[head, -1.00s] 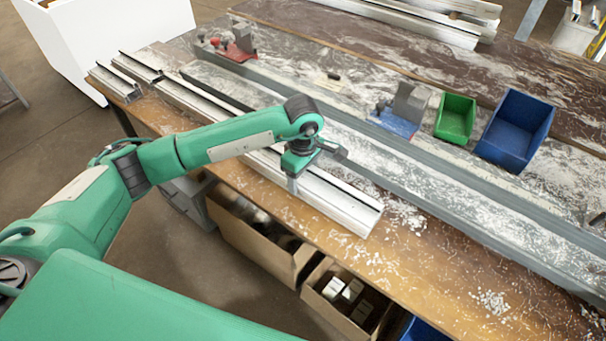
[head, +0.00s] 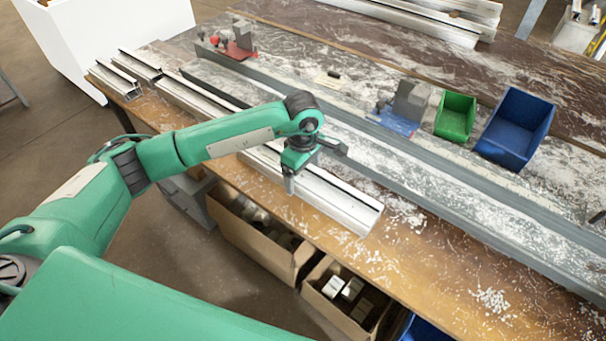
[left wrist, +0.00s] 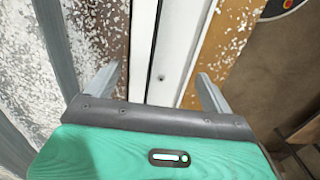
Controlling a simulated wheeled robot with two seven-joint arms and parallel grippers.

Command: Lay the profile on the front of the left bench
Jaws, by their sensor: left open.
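A long pale metal profile (head: 345,208) with a dark groove lies along the front of the bench (head: 440,270). Its near end is close to the bench's front edge. My left gripper (head: 316,168) is over the profile, not far from that end, with its fingers apart. In the left wrist view, the profile (left wrist: 170,60) runs between the open fingers (left wrist: 158,76), one finger on each side. Whether the fingertips touch it or clear it, I cannot tell. My arm hides part of the profile's middle. My right gripper does not show.
A red clamp (head: 238,45) and a blue clamp (head: 398,117) stand behind the profile on a grey rail. A green bin (head: 456,117) and a blue bin (head: 515,130) stand at right. Short profile pieces (head: 117,80) lie at the far left. Cardboard boxes (head: 255,235) sit below the bench edge.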

